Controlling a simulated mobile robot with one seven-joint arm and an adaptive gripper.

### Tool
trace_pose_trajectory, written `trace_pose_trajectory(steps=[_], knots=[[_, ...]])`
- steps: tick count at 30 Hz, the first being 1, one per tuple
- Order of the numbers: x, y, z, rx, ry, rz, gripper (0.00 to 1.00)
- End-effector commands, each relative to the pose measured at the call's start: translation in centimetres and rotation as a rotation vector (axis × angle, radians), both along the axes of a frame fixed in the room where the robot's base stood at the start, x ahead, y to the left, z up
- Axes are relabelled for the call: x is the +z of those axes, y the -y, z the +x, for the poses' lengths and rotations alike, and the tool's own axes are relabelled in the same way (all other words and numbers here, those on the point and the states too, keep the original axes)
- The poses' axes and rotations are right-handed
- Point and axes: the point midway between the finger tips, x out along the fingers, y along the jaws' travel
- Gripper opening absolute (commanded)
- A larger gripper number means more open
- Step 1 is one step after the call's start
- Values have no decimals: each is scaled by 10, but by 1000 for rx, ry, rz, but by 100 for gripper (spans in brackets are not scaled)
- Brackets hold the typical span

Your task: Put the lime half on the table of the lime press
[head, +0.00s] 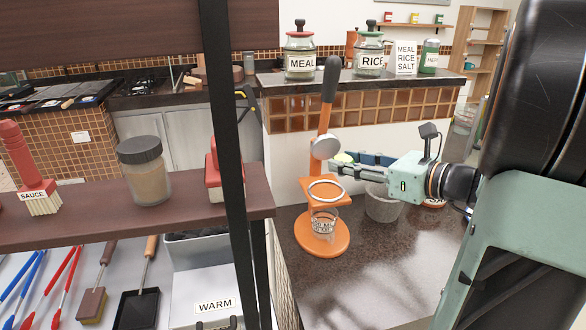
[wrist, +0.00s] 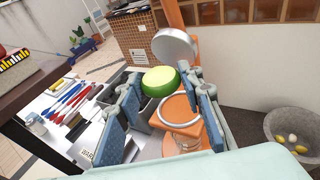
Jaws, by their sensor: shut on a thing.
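The lime half (head: 343,158) is held at the tips of my gripper (head: 346,163), which reaches in from the right. In the wrist view the lime half (wrist: 161,78) sits between the blue-padded fingers, its pale green face tilted upward. The lime press (head: 321,246) is orange, with a raised lever and a grey pressing disc (head: 325,147). Its table (head: 308,188) carries a metal ring and also shows in the wrist view (wrist: 163,122). The lime half is above and to the right of the table in the head view, apart from it. The fingers partly hide the press in the wrist view.
A labelled glass (head: 325,223) stands on the press base under the table. A grey bowl (head: 382,205) stands right of the press; yellow pieces lie in it in the wrist view (wrist: 290,130). A dark post (head: 226,150) and shelf (head: 100,215) are at left. The front counter is clear.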

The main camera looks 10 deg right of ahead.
Motion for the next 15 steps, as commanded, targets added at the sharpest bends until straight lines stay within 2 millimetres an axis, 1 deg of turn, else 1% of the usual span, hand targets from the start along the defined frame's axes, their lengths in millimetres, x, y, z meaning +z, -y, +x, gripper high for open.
trace_pose_trajectory(steps=[1, 3, 6, 13, 15], knots=[[-11, -4, 10, 3, -5, 4, 14], [-26, -6, 20, 2, -5, 4, 14], [-40, -9, 32, 2, -3, 3, 14], [-55, -12, 45, 1, -1, 1, 14], [-63, -15, 51, 3, -1, 1, 14]])
